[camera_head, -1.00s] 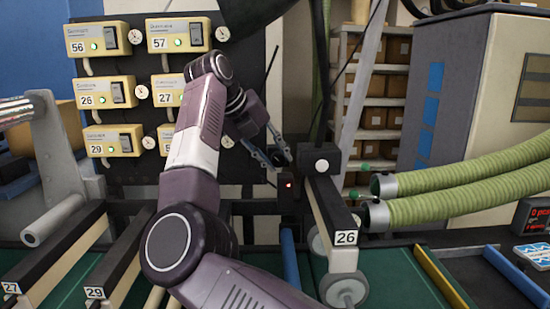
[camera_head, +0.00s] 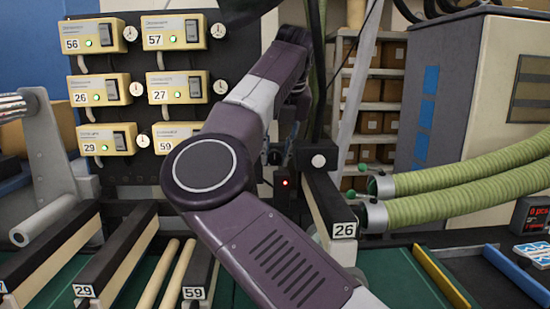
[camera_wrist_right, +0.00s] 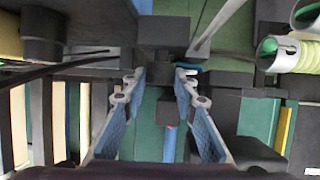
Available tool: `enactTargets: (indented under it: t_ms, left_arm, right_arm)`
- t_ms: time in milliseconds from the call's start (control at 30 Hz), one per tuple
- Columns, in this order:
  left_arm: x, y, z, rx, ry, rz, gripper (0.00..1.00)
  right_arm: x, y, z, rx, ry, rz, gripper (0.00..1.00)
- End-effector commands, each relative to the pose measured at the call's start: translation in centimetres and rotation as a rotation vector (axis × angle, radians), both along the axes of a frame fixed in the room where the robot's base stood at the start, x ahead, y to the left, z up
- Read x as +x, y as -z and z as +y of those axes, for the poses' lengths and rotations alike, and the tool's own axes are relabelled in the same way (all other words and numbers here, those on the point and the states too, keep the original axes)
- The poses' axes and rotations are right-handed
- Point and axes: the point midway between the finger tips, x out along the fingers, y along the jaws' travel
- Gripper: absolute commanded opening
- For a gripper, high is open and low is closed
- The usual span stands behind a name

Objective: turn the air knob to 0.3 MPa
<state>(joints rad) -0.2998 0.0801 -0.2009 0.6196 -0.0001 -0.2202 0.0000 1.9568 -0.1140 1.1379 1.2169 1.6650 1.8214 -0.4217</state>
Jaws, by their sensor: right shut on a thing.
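My right gripper (camera_wrist_right: 160,78) shows in the right wrist view, its two blue-padded fingers closed in on a small dark piece, which I take for the air knob (camera_wrist_right: 160,68). A dark block sits right behind it. In the head view my right arm reaches up and across the middle, hiding most of the gripper and the knob. A small black box with a red light (camera_head: 284,183) is just below that spot. No pressure reading can be made out. My left gripper is not in view.
Numbered yellow control boxes (camera_head: 95,91) with small round dials cover the dark panel at left. Green hoses (camera_head: 460,190) come in from the right. A black-topped arm labelled 26 (camera_head: 322,200) stands close to my right arm. Numbered bars stand in front at left.

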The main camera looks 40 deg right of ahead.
Motion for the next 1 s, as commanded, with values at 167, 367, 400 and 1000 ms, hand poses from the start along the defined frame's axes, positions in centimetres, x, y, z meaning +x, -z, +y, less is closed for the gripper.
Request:
enactTargets:
  t_ms: [167,367,400,1000]
  left_arm:
    - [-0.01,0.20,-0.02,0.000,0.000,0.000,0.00]
    - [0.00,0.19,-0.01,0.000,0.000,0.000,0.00]
    - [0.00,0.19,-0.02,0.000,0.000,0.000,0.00]
    - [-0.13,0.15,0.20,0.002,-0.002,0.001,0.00]
  right_arm:
    - [-0.01,0.02,-0.01,0.022,0.000,-0.018,0.02]
    - [-0.02,-0.01,-0.01,0.026,0.000,-0.020,0.02]
    - [-0.02,-0.01,-0.01,0.026,0.000,-0.020,0.02]
    - [-0.01,-0.02,-0.02,0.021,0.000,-0.016,0.44]
